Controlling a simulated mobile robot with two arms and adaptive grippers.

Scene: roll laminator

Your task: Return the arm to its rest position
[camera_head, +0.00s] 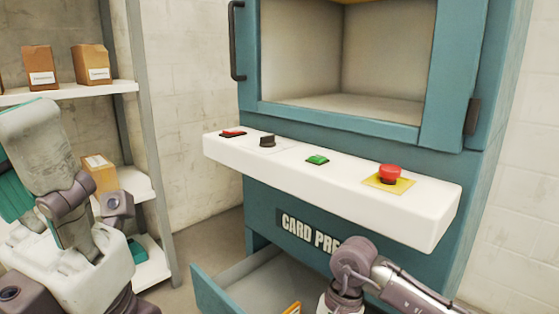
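My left arm stands folded at the left edge and lower left, with pale links and dark joints, in front of the shelves. My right arm comes in at the bottom right, its dark joint in front of the machine's lower front and its open drawer. I cannot make out the fingers of either gripper in this view. The teal machine (463,170) has a label beginning "CARD PRE", partly hidden by my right arm. Its white control panel (330,198) carries a red switch (233,132), a black knob (267,141), a green button (317,160) and a red mushroom button (390,173).
The machine's lower drawer (212,293) is pulled out, with something orange (293,308) inside, near my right arm. The upper chamber (385,50) shows as a bare recess. A shelf unit (120,87) at left holds cardboard boxes (90,63). Floor shows between shelf and machine.

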